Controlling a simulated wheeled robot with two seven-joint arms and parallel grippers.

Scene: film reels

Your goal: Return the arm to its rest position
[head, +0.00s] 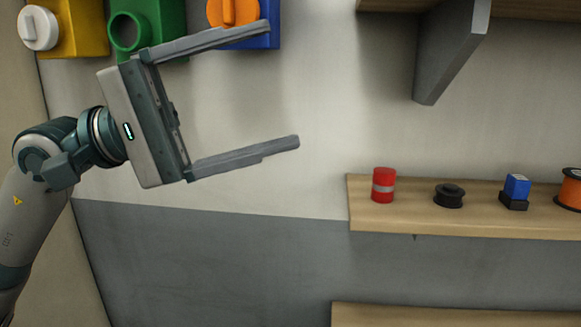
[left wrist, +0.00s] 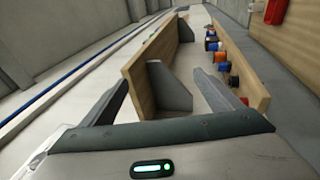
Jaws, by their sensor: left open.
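My left gripper (head: 283,85) is raised in front of the pale wall at the upper left of the head view. Its two long grey fingers are spread wide and point right, with nothing between them. The upper finger overlaps the orange knob on the blue box (head: 262,38). In the left wrist view the open fingers (left wrist: 155,95) reach forward over a wooden shelf and its grey brackets. My left arm (head: 35,210) comes in from the left edge, bent at the wrist. My right gripper is in neither view.
A wooden shelf (head: 450,222) at the right bears a red can (head: 383,185), a black reel (head: 449,195), a blue block on a black base (head: 516,190) and an orange reel (head: 570,190). A grey bracket (head: 452,50) hangs above. Yellow (head: 80,28) and green (head: 150,25) boxes are mounted upper left.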

